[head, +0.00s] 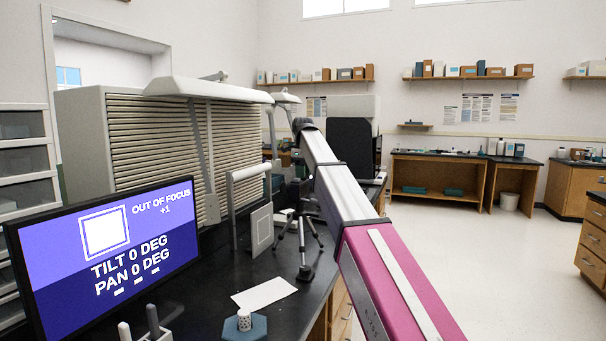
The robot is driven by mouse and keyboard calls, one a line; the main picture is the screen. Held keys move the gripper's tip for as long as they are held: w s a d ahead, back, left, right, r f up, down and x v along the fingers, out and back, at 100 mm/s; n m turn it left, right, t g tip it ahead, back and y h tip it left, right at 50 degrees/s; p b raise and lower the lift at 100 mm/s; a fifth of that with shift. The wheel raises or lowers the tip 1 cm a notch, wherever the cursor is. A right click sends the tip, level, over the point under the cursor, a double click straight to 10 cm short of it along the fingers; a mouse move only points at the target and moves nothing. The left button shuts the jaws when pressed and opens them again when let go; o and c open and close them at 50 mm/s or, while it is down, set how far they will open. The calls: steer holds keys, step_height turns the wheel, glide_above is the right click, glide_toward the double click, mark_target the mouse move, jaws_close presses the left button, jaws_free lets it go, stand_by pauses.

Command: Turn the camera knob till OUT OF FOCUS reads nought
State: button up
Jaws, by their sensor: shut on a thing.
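The display screen (103,259) at the lower left reads OUT OF FOCUS +1, TILT 0 DEG and PAN 0 DEG. It shows a white square outline above the tilt and pan lines. A small tripod (305,262) stands on the dark bench in the middle. A small pale and dark device at its top is partly hidden by my arm, and I cannot make out the knob. My gripper's fingers do not show.
A white framed stand with a square target plate (262,229) is left of the tripod. A white card (264,293) and a blue hexagonal base (245,328) lie on the bench (205,280). A slatted cabinet (85,150) stands behind. Open floor (490,270) lies at right.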

steer(key=shift+m, duration=1.1)
steer(key=o, duration=0.9)
steer(key=shift+o, duration=0.2)
